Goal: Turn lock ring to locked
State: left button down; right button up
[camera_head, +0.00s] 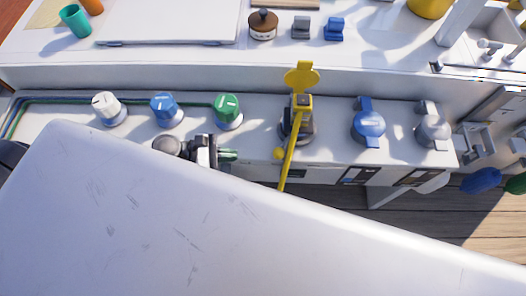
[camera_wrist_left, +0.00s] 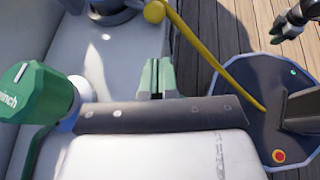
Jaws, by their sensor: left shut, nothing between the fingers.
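I cannot pick out a part that is clearly the lock ring. My left gripper (camera_head: 228,155) is in front of the green knob (camera_head: 228,108), apart from it and left of the grey post (camera_head: 305,125) with the yellow lever (camera_head: 293,145). Its green fingertips are together and empty in the left wrist view (camera_wrist_left: 157,78). There the green knob (camera_wrist_left: 32,92), marked "winch", stands left of the fingers. What looks like my right gripper (camera_wrist_left: 290,22) shows small at the upper right; its fingers are unclear.
A white knob (camera_head: 106,106) and a blue knob (camera_head: 165,108) stand left of the green one. A blue handle (camera_head: 369,122) and a grey handle (camera_head: 432,126) stand at the right. A large scratched white panel (camera_head: 200,220) hides the lower part of the head view.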

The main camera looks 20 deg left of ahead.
aim_at(273, 154)
pick_arm(q)
jog(key=shift+n, duration=0.4)
jog(key=x, duration=0.6)
jog(key=r+x, duration=0.1)
jog(key=x, duration=0.2)
jog(key=shift+w+d+f, duration=0.25)
jog(key=shift+w+d, duration=0.15)
jog(key=shift+w, duration=0.1)
pick_arm(e)
jog(key=shift+a+f, duration=0.1)
jog(key=shift+a, duration=0.15)
